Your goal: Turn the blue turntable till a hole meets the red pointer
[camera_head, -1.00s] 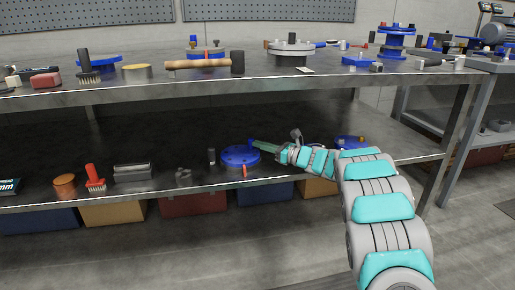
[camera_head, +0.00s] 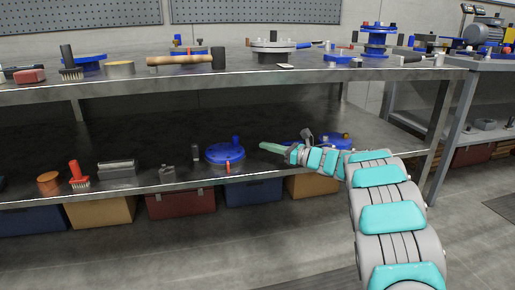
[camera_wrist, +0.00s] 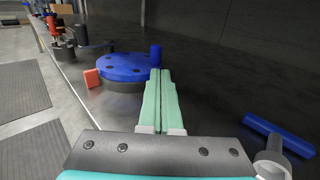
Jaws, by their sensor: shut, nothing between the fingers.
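The blue turntable (camera_head: 224,154) is a round disc on a dark base on the lower shelf, with an upright blue peg (camera_head: 236,141) at its far right rim. The red pointer (camera_head: 228,168) stands at its front edge. In the wrist view the disc (camera_wrist: 120,66) shows several dark holes, and the orange-red pointer (camera_wrist: 91,78) is beside its left rim. I cannot tell whether a hole lines up with it. My gripper (camera_head: 264,146) is shut and empty, to the right of the turntable and apart from the peg. Its green fingers (camera_wrist: 160,72) point toward the peg (camera_wrist: 155,55).
Left of the turntable on the shelf are a dark cylinder (camera_head: 195,152), a small grey part (camera_head: 167,172), a grey block (camera_head: 117,168) and a red brush (camera_head: 78,174). Another blue part (camera_head: 335,140) lies behind my arm. The upper shelf (camera_head: 130,84) hangs above.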

